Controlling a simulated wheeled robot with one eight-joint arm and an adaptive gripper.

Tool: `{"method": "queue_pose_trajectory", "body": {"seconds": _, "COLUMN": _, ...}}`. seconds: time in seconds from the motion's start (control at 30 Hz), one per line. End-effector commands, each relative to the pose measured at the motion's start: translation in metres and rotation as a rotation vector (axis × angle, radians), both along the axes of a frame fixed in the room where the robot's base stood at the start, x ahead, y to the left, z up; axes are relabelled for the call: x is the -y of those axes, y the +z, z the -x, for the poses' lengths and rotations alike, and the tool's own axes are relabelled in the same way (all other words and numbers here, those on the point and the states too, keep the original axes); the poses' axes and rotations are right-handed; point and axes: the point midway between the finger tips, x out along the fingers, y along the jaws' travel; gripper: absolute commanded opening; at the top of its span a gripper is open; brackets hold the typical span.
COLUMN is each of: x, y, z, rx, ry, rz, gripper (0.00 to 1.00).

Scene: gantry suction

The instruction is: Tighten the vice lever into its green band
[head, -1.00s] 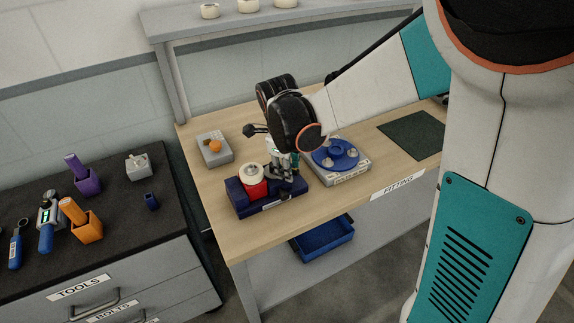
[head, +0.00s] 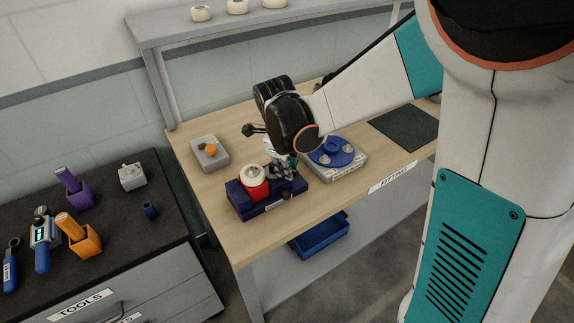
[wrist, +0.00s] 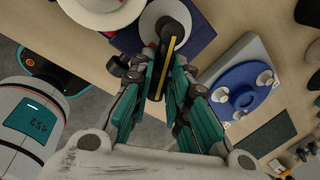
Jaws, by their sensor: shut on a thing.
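The vice (head: 245,207) is a dark blue block with a red part and a white round piece on top, near the front left of the wooden bench. My gripper (head: 284,172) is low over its right side, pointing down. In the wrist view the vice lever (wrist: 166,50) is a black bar with a yellow stripe, over a pale round disc. My gripper's teal fingers (wrist: 160,78) are shut on the lever, one on each side. I cannot make out the green band in either view; the arm and fingers hide part of the vice.
A blue turntable fixture (head: 335,153) stands close to the right of the vice. A grey box with an orange knob (head: 210,153) is behind left. A dark green mat (head: 404,128) lies at the right. A tool cabinet (head: 110,240) stands left; a blue bin (head: 320,238) is below.

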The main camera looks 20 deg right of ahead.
Motion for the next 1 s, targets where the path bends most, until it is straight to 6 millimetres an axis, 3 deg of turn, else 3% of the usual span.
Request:
{"method": "queue_pose_trajectory", "body": {"seconds": 0.2, "x": 0.001, "y": 0.0, "z": 0.0, "rx": 0.001, "ry": -0.004, "rz": 0.002, "gripper": 0.0}}
{"method": "queue_pose_trajectory", "body": {"seconds": 0.23, "x": 0.001, "y": 0.0, "z": 0.0, "rx": 0.001, "ry": -0.004, "rz": 0.001, "gripper": 0.21}}
{"method": "queue_pose_trajectory", "body": {"seconds": 0.3, "x": 0.001, "y": 0.0, "z": 0.0, "rx": 0.001, "ry": -0.004, "rz": 0.001, "gripper": 0.36}}
{"method": "queue_pose_trajectory", "body": {"seconds": 0.73, "x": 0.0, "y": 0.006, "z": 0.001, "rx": 0.001, "ry": -0.003, "rz": 0.002, "gripper": 0.36}}
{"method": "queue_pose_trajectory", "body": {"seconds": 1.0, "x": -0.005, "y": 0.05, "z": 0.008, "rx": 0.001, "ry": -0.003, "rz": 0.002, "gripper": 0.36}}
